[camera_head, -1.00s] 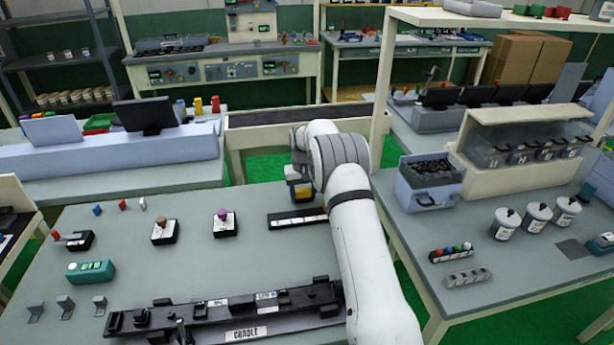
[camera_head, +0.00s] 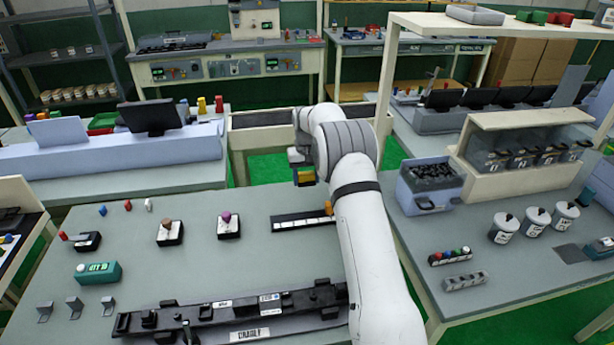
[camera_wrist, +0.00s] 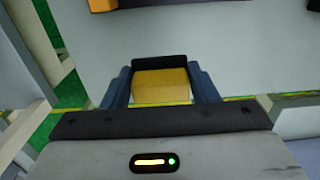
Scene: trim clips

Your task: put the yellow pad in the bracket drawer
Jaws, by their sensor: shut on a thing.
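The yellow pad (camera_wrist: 162,86) is between the two blue fingers of my gripper (camera_wrist: 163,88) in the wrist view, with a dark band along its far edge. In the head view my gripper (camera_head: 303,178) is above the far edge of the near table, partly hidden by my arm. A blue-grey drawer-like bin (camera_head: 427,200) with a front handle and dark parts inside stands on the right table, to the right of my gripper and apart from it. I cannot read a label that confirms it as the bracket drawer.
A black-and-white strip (camera_head: 290,223) lies on the near table with an orange piece (camera_head: 328,208) at its right end. A long black cradle (camera_head: 200,318) lies nearer. White lidded jars (camera_head: 536,220) stand on the right table. A shelf post (camera_head: 385,85) rises near the bin.

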